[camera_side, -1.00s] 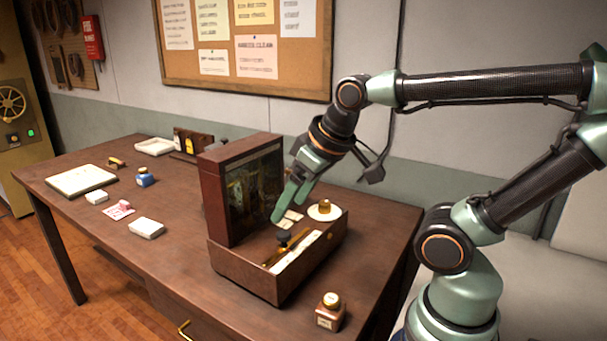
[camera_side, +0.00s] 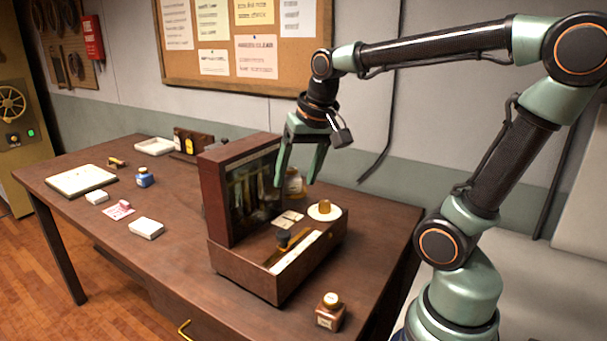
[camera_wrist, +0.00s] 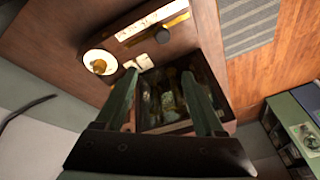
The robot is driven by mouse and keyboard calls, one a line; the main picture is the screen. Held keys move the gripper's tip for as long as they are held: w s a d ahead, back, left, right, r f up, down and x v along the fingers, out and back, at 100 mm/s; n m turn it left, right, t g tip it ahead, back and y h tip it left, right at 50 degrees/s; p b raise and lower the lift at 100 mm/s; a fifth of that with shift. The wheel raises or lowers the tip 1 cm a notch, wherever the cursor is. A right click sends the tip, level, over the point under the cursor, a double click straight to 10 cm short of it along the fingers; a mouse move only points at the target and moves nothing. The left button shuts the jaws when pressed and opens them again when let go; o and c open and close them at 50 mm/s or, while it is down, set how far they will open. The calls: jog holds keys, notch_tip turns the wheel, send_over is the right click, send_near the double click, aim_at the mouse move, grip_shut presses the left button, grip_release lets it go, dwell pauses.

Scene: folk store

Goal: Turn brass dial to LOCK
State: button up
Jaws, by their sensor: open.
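The brass dial (camera_side: 324,206) sits on a round white plate at the right rear of the wooden box's low tray. It also shows at upper left in the wrist view (camera_wrist: 99,65). Its pointer and any LOCK lettering are too small to read. My gripper (camera_side: 294,184) is open and empty, pointing down above the box, to the left of the dial and higher than it. In the wrist view, the two green fingers (camera_wrist: 160,76) frame the box's dark glass front, and the dial lies outside them, left of the left finger.
The wooden box (camera_side: 250,262) has a tall glass-fronted part (camera_side: 250,190) and a low tray with a black knob (camera_side: 284,239), a pale strip and small cards (camera_side: 291,217). A jar (camera_side: 295,184) stands behind. An ink bottle (camera_side: 330,312) stands at the front.

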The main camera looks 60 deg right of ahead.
jog(key=w+d+m+g, duration=0.2)
jog(key=w+d+m, duration=0.1)
jog(key=d+m, duration=0.6)
jog(key=m+g, duration=0.2)
jog(key=m, duration=0.3)
send_near(325, 203)
jog(key=shift+y, duration=0.3)
jog(key=f, duration=0.9)
jog(key=shift+d, duration=0.4)
jog(key=shift+r, duration=0.1)
grip_shut()
